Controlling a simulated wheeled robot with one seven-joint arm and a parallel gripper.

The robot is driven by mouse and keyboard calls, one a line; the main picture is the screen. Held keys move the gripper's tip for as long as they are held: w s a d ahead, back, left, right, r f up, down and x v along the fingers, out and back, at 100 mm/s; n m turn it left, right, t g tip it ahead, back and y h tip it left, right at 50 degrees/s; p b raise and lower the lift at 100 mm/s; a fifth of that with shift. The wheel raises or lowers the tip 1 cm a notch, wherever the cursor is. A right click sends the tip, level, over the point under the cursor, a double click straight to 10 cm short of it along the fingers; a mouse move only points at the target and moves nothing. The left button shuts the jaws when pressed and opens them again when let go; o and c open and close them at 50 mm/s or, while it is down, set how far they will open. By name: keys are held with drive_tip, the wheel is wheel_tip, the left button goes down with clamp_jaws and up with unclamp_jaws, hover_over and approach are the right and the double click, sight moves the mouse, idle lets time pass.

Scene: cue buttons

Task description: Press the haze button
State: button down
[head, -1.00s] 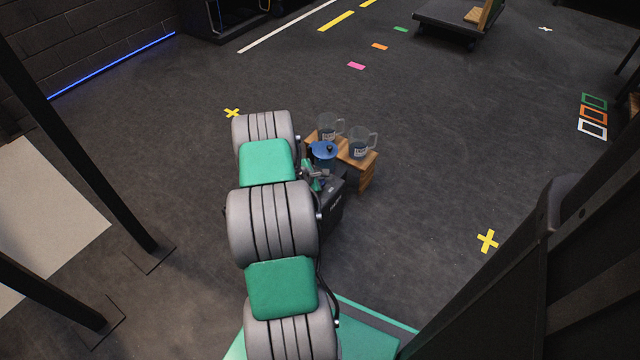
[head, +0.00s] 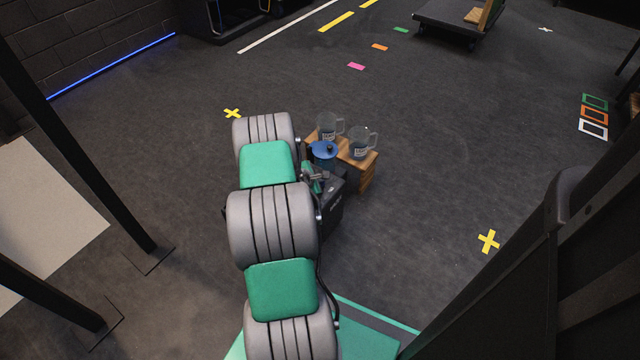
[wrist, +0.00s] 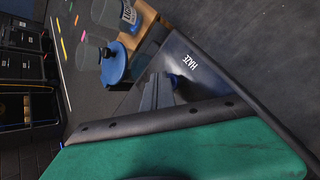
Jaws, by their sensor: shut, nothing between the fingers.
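A black box with white lettering (head: 337,205) stands on the floor beside my forearm, in the middle of the head view. In the wrist view the dark box (wrist: 205,72) carries the word HAZE. My gripper (head: 318,178) is over the box's top in the head view. In the wrist view its dark shut fingers (wrist: 158,92) hold nothing and point at the box's dark surface beside the lettering.
Yellow crosses (head: 488,241) mark the floor. A dark post or frame (head: 520,260) rises at the right.

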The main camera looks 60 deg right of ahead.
drive_tip(key=shift+f, duration=0.2)
drive_tip(key=shift+r, duration=0.1)
drive_tip(key=shift+r+p, duration=0.6)
drive_tip(key=shift+r, duration=0.2)
wheel_tip(320, 180, up, 5)
drive_tip(key=p, duration=0.4)
idle(0.8)
